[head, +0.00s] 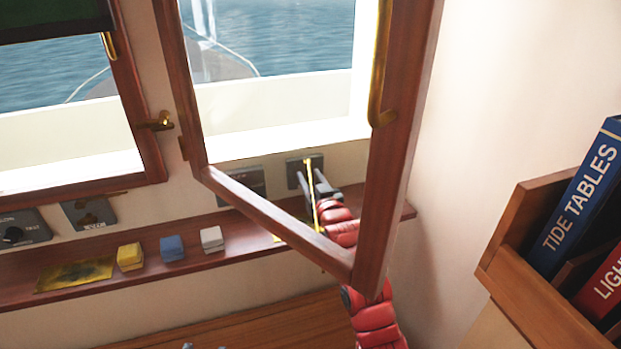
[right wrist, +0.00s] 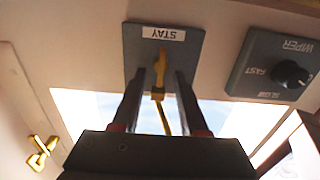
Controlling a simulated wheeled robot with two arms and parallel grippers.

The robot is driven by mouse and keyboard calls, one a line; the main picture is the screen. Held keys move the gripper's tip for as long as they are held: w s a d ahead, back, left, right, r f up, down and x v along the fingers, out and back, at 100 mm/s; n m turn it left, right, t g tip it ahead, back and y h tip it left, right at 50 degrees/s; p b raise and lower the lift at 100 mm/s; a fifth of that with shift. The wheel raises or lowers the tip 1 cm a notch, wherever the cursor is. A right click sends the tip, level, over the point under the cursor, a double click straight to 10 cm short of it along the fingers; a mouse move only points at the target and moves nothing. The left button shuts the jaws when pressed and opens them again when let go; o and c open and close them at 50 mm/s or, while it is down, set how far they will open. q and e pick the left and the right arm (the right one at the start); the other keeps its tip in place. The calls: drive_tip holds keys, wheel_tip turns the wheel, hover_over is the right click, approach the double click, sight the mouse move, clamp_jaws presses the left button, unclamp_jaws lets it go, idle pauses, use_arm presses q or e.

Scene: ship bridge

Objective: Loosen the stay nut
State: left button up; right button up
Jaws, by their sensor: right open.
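The stay plate (right wrist: 190,62), dark grey and labelled STAY, is on the wall below the window. It also shows in the head view (head: 293,167). The brass stay nut (right wrist: 161,62) is on the plate, with a brass rod (right wrist: 163,120) running from it. My right gripper (right wrist: 159,74) is open, its fingers on either side of the nut, with gaps showing. In the head view my right gripper (head: 318,185) reaches past the open window frame to the plate. Small grey tips at the bottom edge may be my left gripper; they are too cut off to tell.
The wooden window sash (head: 395,140) stands open in front of my right arm. The sill shelf (head: 225,249) bears yellow, blue and white blocks. A wiper switch (right wrist: 285,72) is beside the plate. A bookshelf (head: 530,290) stands at the right.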

clamp_jaws()
drive_tip(key=shift+f, duration=0.2)
